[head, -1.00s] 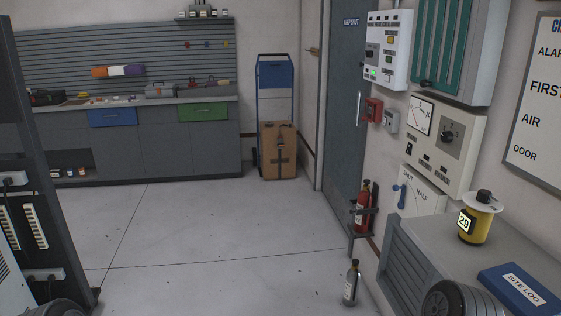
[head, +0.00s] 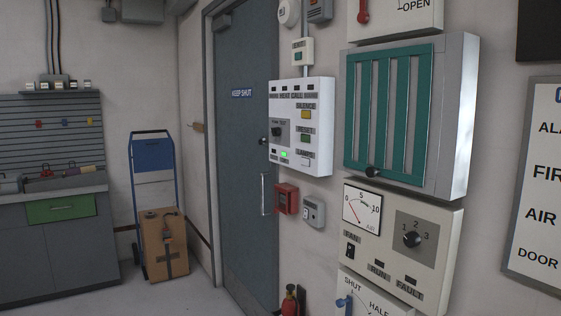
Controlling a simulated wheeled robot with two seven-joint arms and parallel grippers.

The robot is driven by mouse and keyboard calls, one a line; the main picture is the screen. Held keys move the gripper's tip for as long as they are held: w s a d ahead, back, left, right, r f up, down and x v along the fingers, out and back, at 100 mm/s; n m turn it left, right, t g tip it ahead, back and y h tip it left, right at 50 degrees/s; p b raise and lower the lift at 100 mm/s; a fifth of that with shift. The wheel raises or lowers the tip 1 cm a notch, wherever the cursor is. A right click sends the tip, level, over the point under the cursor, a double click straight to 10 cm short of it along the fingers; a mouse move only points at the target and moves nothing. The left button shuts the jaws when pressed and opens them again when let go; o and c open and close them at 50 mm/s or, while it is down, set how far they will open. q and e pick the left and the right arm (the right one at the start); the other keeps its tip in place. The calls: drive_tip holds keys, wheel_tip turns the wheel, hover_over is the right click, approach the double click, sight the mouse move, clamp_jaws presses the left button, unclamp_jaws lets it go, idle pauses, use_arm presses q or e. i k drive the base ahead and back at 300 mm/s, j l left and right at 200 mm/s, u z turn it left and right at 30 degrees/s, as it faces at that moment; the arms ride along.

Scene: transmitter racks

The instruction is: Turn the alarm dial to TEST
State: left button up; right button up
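The white alarm panel (head: 316,140) hangs on the wall just right of the grey door. Its dial (head: 277,131) is a small black knob on a grey plate at the panel's left side. The lettering above the knob is too small to read, so I cannot tell which mark it points at. A green light (head: 285,154) glows below the dial. Yellow, green and white buttons labelled SILENCE, RESET and LAMPS run down the panel's right side. Neither of my grippers is in view.
A fan panel (head: 385,262) with a gauge and a 1-2-3 knob (head: 413,239) sits lower right, under a green slatted vent (head: 390,115). A red call box (head: 286,198) is below the alarm panel. A hand truck with a box (head: 163,240) stands left of the door (head: 242,150).

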sight(276, 131)
drive_tip(key=i+j, duration=1.9)
drive_tip(key=j, duration=0.25)
drive_tip(key=z, duration=1.55)
